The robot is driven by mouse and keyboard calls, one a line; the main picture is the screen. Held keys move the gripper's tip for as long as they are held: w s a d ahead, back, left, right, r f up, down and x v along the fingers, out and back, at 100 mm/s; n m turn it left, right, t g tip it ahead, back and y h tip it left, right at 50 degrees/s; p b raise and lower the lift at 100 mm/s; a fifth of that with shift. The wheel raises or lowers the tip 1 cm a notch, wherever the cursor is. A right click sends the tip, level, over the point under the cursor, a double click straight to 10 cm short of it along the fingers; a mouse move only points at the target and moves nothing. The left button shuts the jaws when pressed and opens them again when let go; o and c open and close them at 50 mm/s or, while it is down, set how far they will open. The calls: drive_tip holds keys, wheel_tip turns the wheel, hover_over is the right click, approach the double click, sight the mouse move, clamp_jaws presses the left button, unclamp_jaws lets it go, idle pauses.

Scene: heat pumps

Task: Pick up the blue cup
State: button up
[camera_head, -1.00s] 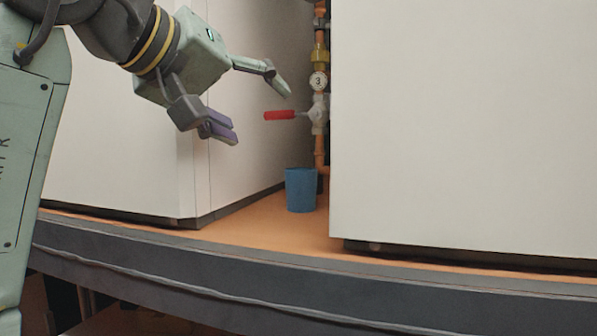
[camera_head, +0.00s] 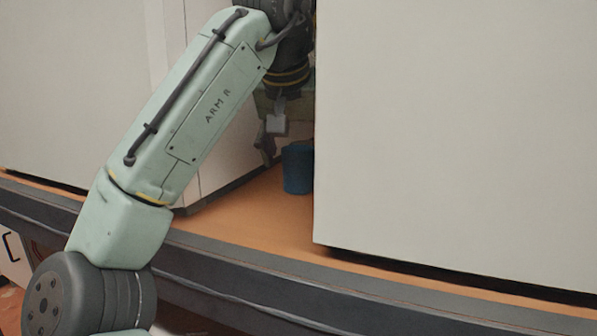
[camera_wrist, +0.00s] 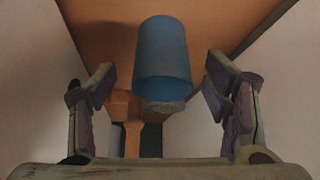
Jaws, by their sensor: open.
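The blue cup (camera_head: 297,170) stands upright on the orange-brown floor between two large white cabinets. My gripper (camera_head: 272,148) is beside and a little above it, close to the cup's left side in the head view; my arm hides much of the gripper there. In the wrist view the cup (camera_wrist: 164,60) lies ahead, centred between the two open fingers of my gripper (camera_wrist: 162,95). The fingers stand apart on either side, with room between each and the cup. I cannot tell whether anything touches the cup.
A left white cabinet (camera_head: 85,80) and a right white cabinet (camera_head: 455,120) leave a narrow gap around the cup. An orange pipe (camera_wrist: 130,128) stands near the cup. The grey platform edge (camera_head: 250,270) runs along the front; the orange floor (camera_head: 262,215) before the cup is clear.

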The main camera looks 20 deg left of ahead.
sight(299, 165)
drive_tip(key=x, duration=0.4)
drive_tip(key=shift+a, duration=0.1)
drive_tip(key=shift+c, duration=0.5)
drive_tip(key=c, duration=1.1)
drive_tip(key=shift+r, duration=0.1)
drive_tip(key=shift+c, duration=0.2)
